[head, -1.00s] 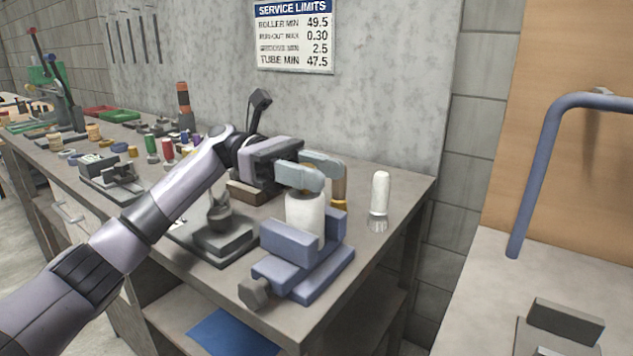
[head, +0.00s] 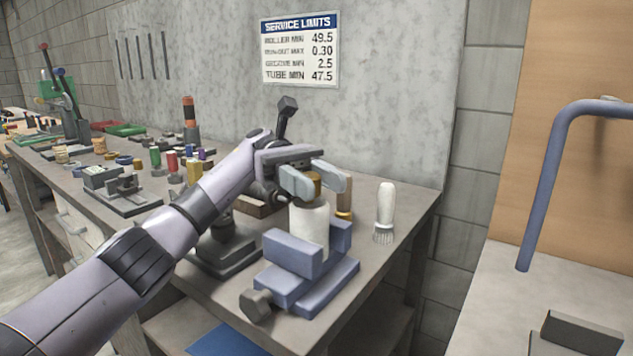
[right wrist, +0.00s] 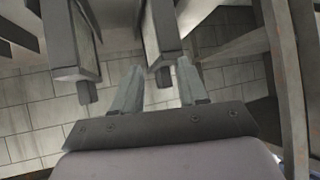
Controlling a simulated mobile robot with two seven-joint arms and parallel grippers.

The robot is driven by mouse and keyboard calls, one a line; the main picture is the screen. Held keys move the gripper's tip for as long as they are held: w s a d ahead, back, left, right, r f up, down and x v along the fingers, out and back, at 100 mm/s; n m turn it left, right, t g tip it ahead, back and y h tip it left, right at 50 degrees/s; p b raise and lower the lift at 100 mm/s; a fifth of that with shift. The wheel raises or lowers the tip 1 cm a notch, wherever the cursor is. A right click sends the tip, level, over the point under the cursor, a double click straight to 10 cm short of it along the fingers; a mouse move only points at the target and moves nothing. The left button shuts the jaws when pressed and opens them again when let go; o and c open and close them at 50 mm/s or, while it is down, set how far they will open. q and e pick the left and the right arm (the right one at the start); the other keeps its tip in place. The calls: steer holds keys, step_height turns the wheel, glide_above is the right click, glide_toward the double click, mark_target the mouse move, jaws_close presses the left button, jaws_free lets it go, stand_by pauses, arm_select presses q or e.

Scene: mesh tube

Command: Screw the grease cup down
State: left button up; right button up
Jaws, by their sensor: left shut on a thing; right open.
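The grease cup (head: 315,182), a small brass-coloured piece, sits on top of an upright white cylinder (head: 310,222). The cylinder is clamped in a blue vise (head: 292,254) at the near right corner of the bench. My left gripper (head: 314,180) is shut on the grease cup, one finger on each side; the fingers partly hide it. Whether its lower edge meets the cylinder closely is hard to tell. My right gripper (right wrist: 158,85) shows only in the right wrist view, open and empty, with floor tiles and bench framework beyond it.
A white-handled brush (head: 385,208) stands right of the vise on the bench (head: 405,212). A dark fixture (head: 222,245) stands left of the vise, partly behind my left arm. Several small bottles and parts fill the bench's far left. A blue tube frame (head: 548,180) rises at right.

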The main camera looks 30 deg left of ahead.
arm_select(q)
steer(key=o, duration=1)
steer(key=shift+c, duration=0.2)
step_height(320, 180, up, 20)
steer(key=p, duration=0.9)
steer(key=shift+p, duration=0.35)
